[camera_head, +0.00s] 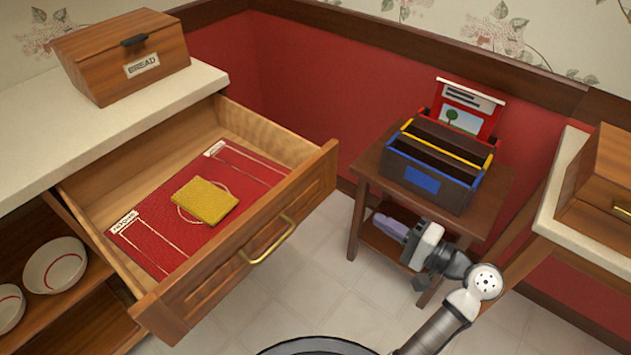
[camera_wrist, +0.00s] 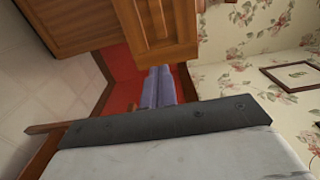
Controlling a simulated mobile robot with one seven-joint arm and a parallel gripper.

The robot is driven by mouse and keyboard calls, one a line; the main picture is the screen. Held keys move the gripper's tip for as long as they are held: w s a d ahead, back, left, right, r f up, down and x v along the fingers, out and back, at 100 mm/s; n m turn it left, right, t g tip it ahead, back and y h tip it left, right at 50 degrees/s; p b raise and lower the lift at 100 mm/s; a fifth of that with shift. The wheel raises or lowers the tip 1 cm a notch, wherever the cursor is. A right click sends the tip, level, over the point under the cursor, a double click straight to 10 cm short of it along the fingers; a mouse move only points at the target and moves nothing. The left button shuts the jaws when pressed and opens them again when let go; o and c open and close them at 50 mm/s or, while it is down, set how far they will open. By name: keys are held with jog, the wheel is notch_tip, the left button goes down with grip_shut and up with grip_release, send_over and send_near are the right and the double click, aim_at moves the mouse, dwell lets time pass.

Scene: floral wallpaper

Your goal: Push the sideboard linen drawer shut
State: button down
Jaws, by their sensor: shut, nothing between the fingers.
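The sideboard linen drawer (camera_head: 318,180) stands pulled well out in the head view. It has a wooden front with a brass handle (camera_head: 268,240). A red cloth (camera_head: 160,240) lies inside with a folded yellow cloth (camera_head: 204,201) on top. My gripper (camera_head: 390,228) is right of the drawer front, apart from it and lower in the picture than the tool caddy. Its lavender fingers are shut and empty. In the wrist view the shut fingers (camera_wrist: 159,74) point toward a wooden panel (camera_wrist: 160,30); I cannot tell which furniture it belongs to.
A bread box (camera_head: 125,55) stands on the sideboard top (camera_head: 60,130). White bowls (camera_head: 54,265) sit on a shelf under the drawer. A small table (camera_head: 370,165) with a dark caddy (camera_head: 432,165) stands behind my gripper. A counter (camera_head: 563,180) is at right. Tiled floor (camera_head: 315,255) shows between.

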aim_at(320, 185)
jog(key=p+x, duration=0.2)
jog(key=x, duration=1.2)
jog(key=shift+w+a, duration=0.25)
jog(key=shift+a, duration=0.1)
jog(key=b+x, duration=0.5)
jog(key=x, duration=3.1)
jog(key=shift+w+a+r, duration=0.1)
jog(key=shift+w+a, duration=0.1)
jog(key=shift+w, duration=0.05)
jog(key=shift+w+r, duration=0.1)
jog(key=shift+r, duration=0.15)
jog(key=shift+a+r, duration=0.1)
jog(key=shift+r, duration=0.05)
